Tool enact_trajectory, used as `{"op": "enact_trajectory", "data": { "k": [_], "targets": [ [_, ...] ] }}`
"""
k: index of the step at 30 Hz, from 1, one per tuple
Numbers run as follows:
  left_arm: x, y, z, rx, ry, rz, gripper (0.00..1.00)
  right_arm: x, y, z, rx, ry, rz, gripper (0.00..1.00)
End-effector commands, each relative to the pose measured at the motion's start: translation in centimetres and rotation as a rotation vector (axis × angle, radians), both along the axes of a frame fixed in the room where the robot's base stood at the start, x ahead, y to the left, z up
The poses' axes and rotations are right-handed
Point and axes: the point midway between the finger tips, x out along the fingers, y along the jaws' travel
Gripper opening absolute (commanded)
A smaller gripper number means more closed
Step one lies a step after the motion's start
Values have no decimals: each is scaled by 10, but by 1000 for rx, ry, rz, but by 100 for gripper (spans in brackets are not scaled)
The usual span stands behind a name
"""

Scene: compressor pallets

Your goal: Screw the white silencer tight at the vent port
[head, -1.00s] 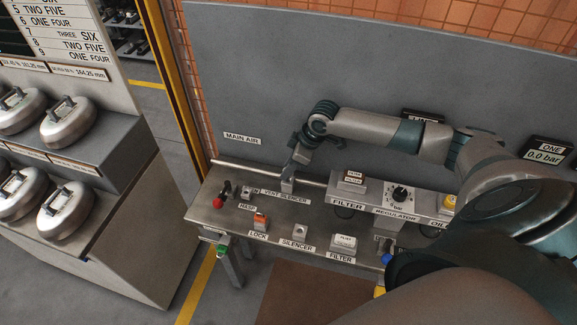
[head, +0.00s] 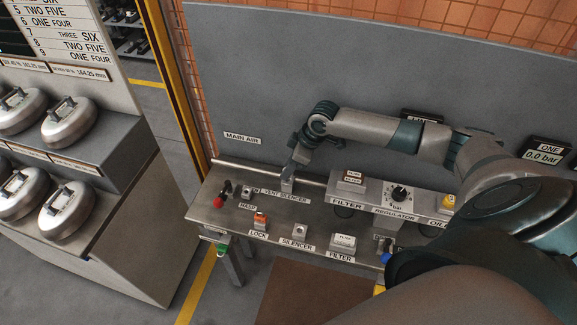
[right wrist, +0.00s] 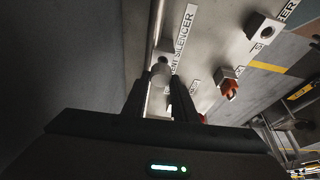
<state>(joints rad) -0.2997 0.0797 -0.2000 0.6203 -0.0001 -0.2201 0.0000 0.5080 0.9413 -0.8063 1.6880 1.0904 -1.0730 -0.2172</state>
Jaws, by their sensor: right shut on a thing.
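My right gripper (head: 290,174) points down at the back left of the metal bench, just behind the VENT SILENCER label (head: 283,195). In the right wrist view its two dark fingers (right wrist: 160,95) are shut on the pale, whitish cylinder of the silencer (right wrist: 160,76). The silencer also shows as a small pale block below the fingers in the head view (head: 287,186). My left gripper is not in view.
A red-knobbed lever (head: 218,202) and an orange lock piece (head: 260,220) stand left and front on the bench (head: 320,214). The filter block (head: 351,182) and regulator knob (head: 399,192) are to the right. A grey back panel (head: 280,90) rises close behind. A rack of round metal parts is at left.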

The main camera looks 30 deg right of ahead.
Motion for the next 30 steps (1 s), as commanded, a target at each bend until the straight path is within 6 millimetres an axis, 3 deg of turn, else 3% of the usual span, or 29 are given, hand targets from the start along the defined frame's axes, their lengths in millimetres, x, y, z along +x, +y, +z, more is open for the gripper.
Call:
{"op": "enact_trajectory", "data": {
  "k": [30],
  "targets": [
    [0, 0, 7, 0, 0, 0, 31, 0, 0, 0, 0, 0, 0, 4]
  ]
}}
